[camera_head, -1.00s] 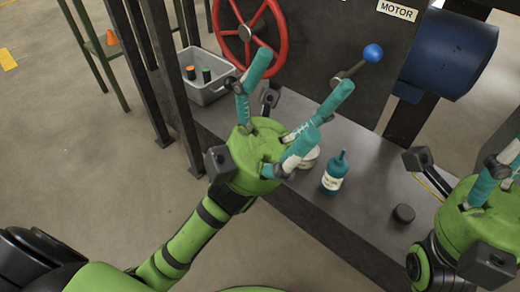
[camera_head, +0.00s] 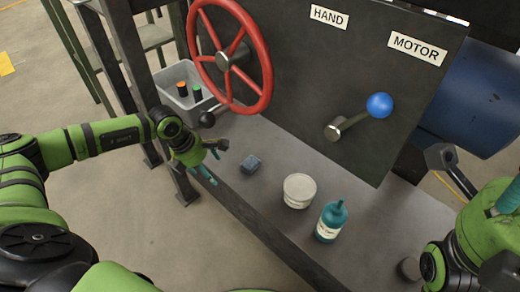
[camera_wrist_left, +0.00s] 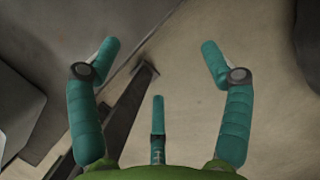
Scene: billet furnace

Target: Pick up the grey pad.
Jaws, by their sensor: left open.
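The grey pad (camera_head: 250,165) is a small blue-grey block lying on the dark bench top (camera_head: 270,205), left of the white tub. My left gripper (camera_head: 211,163) is just left of the pad, at the bench's front edge, apart from it and empty. In the left wrist view its three teal fingers (camera_wrist_left: 158,75) are spread open, with no pad visible between them. My right gripper (camera_head: 510,198) is cut off by the right edge, so its fingers hardly show.
A white tub (camera_head: 299,190) and a teal bottle (camera_head: 331,221) stand right of the pad. A red handwheel (camera_head: 231,55) and a blue-knobbed lever (camera_head: 360,117) are on the panel behind.

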